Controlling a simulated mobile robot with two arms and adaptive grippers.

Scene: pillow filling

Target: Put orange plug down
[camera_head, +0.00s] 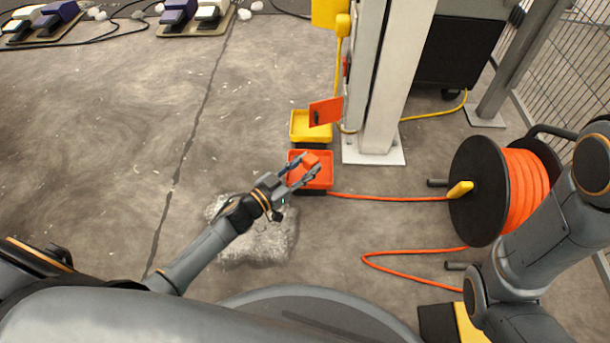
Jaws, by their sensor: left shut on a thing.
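The orange plug (311,161) is a small orange block between the fingers of my left gripper (305,170). The gripper is shut on it, over the orange tray (325,183). From this angle I cannot tell whether the plug touches the tray. An orange cable (390,198) runs from the tray's right side to the cable reel. My right arm is at the right of the picture, and its gripper is not in view.
A yellow tray (302,127) stands behind the orange one, beside a white post (381,140). An orange panel (326,111) is near the post. The cable reel (475,190) stands at right. A whitish pile (262,240) lies below my left arm. The floor at left is clear.

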